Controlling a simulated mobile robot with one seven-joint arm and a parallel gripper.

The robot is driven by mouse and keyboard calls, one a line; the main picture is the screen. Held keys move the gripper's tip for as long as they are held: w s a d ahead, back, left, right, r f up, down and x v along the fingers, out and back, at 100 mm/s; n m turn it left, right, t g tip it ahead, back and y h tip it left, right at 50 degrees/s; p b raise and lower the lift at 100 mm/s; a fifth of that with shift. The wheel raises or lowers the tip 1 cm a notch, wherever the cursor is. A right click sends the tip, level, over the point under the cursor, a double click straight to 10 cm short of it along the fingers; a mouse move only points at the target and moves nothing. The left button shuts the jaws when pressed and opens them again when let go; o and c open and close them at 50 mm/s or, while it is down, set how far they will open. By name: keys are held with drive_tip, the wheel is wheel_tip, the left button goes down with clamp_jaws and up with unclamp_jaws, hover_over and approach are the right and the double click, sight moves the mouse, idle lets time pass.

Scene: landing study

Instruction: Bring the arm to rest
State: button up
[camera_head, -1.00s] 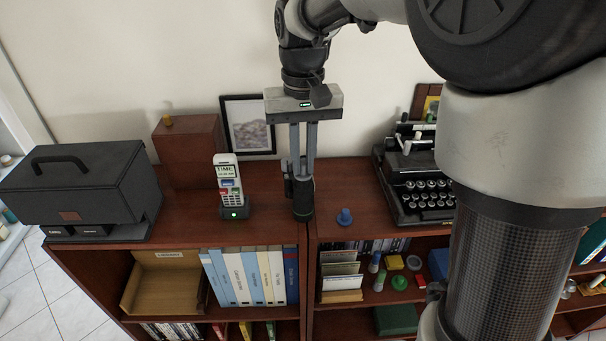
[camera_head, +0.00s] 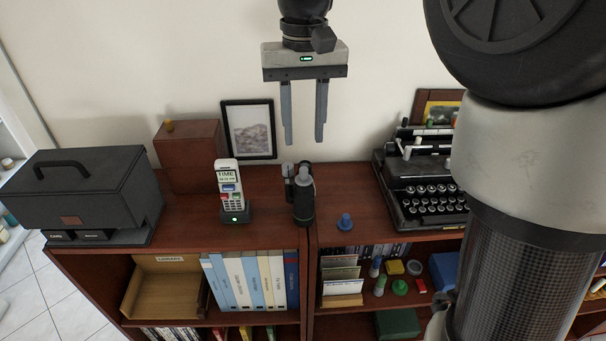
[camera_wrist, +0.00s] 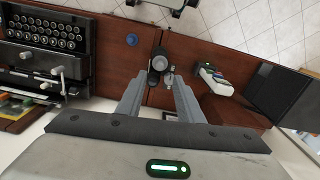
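My gripper (camera_head: 304,140) hangs fingers down above the bookcase, in front of the wall. Its two fingers are well apart with nothing between them, so it is open and empty. In the wrist view, the fingers (camera_wrist: 157,82) frame the area by a black cylindrical device with grey parts (camera_wrist: 160,62). The head view shows this device (camera_head: 304,205) standing upright on the bookcase top (camera_head: 270,205), below the fingertips and apart from them.
A cordless phone (camera_head: 231,190) and a dark case (camera_head: 75,195) stand left of the device. A blue knob-like piece (camera_head: 345,222) and a typewriter (camera_head: 425,195) are on the right. A picture frame (camera_head: 249,130) leans behind. The air around my gripper is clear.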

wheel_tip(320, 180, up, 9)
drive_tip(key=shift+p, duration=0.4)
drive_tip(key=s+d+f+t, duration=0.2)
drive_tip(key=s+d+f, duration=0.1)
drive_tip(key=s, duration=0.3)
drive_tip(key=s+d+f+t, duration=0.1)
drive_tip(key=s+d+f, duration=0.3)
drive_tip(key=s+f, duration=0.1)
drive_tip(key=s+d+f+m+t, duration=0.1)
drive_tip(key=s+d+f+t, duration=0.1)
drive_tip(key=s, duration=0.5)
drive_tip(key=shift+d+f+t, duration=0.3)
drive_tip(key=shift+d+f, duration=0.55)
drive_tip(key=shift+f, duration=0.05)
